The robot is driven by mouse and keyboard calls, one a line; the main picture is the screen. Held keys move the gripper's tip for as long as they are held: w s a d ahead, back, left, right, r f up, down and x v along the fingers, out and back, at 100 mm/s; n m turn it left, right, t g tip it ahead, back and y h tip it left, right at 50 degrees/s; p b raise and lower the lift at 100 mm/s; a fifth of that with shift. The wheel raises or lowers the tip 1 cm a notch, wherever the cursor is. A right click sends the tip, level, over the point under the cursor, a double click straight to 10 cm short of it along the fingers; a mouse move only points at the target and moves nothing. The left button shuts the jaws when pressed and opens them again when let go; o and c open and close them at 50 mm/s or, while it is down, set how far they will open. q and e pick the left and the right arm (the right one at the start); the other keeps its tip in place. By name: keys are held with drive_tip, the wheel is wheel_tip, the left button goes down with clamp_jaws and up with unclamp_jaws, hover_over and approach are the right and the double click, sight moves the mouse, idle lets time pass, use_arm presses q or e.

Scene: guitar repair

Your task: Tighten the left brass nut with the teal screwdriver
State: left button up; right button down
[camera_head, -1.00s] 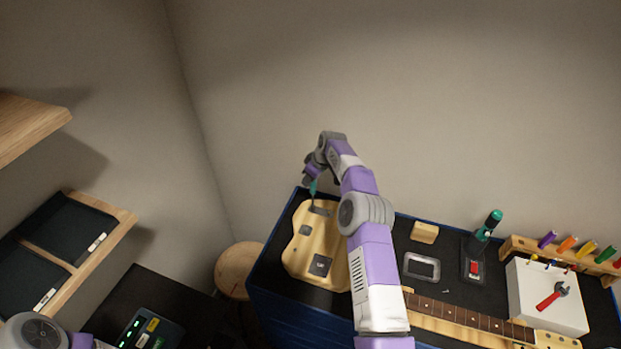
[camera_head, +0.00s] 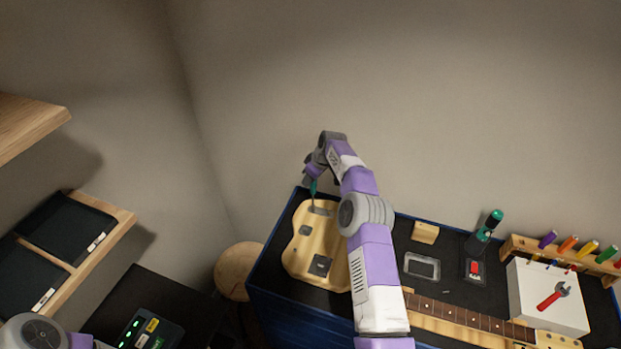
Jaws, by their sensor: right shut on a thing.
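The pale wooden guitar body (camera_head: 306,246) lies on the dark top of the blue cabinet. My right gripper (camera_head: 312,180) is over its far end, shut on the teal screwdriver (camera_head: 313,188). The screwdriver points down, its tip at or just above the dark cavity (camera_head: 320,211) near the body's far edge. I cannot tell whether the tip touches anything. The brass nuts are too small to make out. My right arm covers the right side of the body. My left gripper is out of view; only part of my left arm shows at the bottom left.
The guitar neck (camera_head: 455,315) lies at the front right. A wood block (camera_head: 425,232), a grey tray (camera_head: 421,266), a green-black power tool (camera_head: 487,228), a white box with a red wrench (camera_head: 548,297) and a rack of coloured screwdrivers (camera_head: 568,247) are on the cabinet. A round stool (camera_head: 236,270) stands left.

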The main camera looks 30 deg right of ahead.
drive_tip(key=shift+f, duration=0.25)
drive_tip(key=shift+f+m+b, duration=0.1)
drive_tip(key=shift+m+b, duration=0.3)
drive_tip(key=shift+b, duration=0.35)
drive_tip(key=shift+d+m+h+b, duration=0.1)
drive_tip(key=shift+m+h+b, duration=0.55)
drive_tip(key=shift+m, duration=0.45)
drive_tip(key=m, duration=0.2)
drive_tip(key=m+h, duration=0.1)
drive_tip(key=m, duration=0.1)
drive_tip(key=shift+d+h+b, duration=0.2)
drive_tip(key=shift+h+b, duration=0.05)
drive_tip(key=shift+b, duration=0.1)
drive_tip(key=m+h, duration=0.1)
drive_tip(key=m, duration=0.2)
drive_tip(key=shift+s+d, duration=0.1)
drive_tip(key=shift+d, duration=0.1)
drive_tip(key=shift+r+p, duration=0.35)
drive_tip(key=shift+r, duration=0.2)
